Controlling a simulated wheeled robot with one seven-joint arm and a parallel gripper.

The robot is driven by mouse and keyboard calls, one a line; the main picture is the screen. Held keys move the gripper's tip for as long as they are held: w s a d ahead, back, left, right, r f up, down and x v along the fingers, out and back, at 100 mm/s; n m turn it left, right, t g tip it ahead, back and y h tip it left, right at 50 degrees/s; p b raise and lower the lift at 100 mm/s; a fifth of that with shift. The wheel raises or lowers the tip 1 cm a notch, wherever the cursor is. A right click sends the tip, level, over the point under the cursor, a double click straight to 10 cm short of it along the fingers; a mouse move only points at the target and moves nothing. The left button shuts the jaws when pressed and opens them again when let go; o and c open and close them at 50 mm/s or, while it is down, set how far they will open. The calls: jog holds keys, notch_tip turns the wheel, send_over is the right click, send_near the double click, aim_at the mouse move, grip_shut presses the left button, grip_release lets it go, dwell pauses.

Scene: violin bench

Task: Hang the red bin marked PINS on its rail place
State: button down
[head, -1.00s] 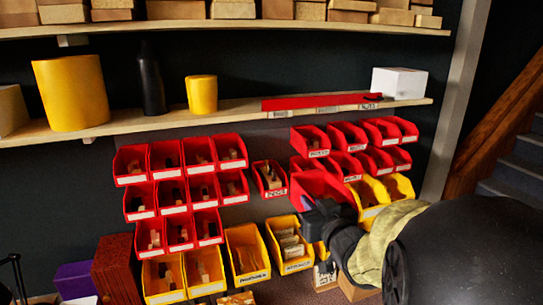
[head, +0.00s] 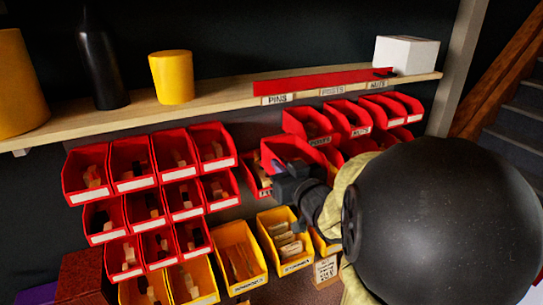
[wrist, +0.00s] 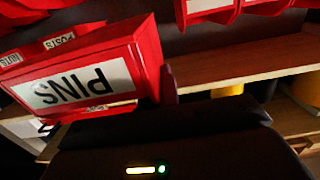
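The red PINS bin (wrist: 75,82) fills the left of the wrist view, its white label upside down there. In the head view the red bin (head: 286,150) is off the rails, in front of the right-hand red bins. My gripper (head: 283,176) is shut on it; the fingertips are hidden behind the bin and gripper body. A PINS tag (head: 277,99) is on the shelf edge, left of the POSTS and NUTS tags. Below it, dark panel shows to the left of the POSTS bin (head: 306,123).
Several red bins (head: 137,163) hang at left, with yellow bins (head: 238,255) below. Another red bin (head: 252,175) is partly hidden behind the held one. The shelf (head: 215,110) with a yellow cup (head: 172,77) and white box (head: 406,54) juts out above. My arm hides the lower right.

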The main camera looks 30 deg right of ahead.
aim_at(262, 146)
jog(key=shift+w, duration=0.25)
jog(key=shift+w, duration=0.1)
dwell(0.3)
jog(key=shift+w+b, duration=0.7)
jog(key=shift+w, duration=2.4)
jog(key=w, duration=1)
jog(key=shift+w, duration=0.3)
jog(key=shift+r+b, duration=0.15)
jog(key=shift+b, duration=0.2)
jog(key=shift+w, duration=1.55)
dwell(1.0)
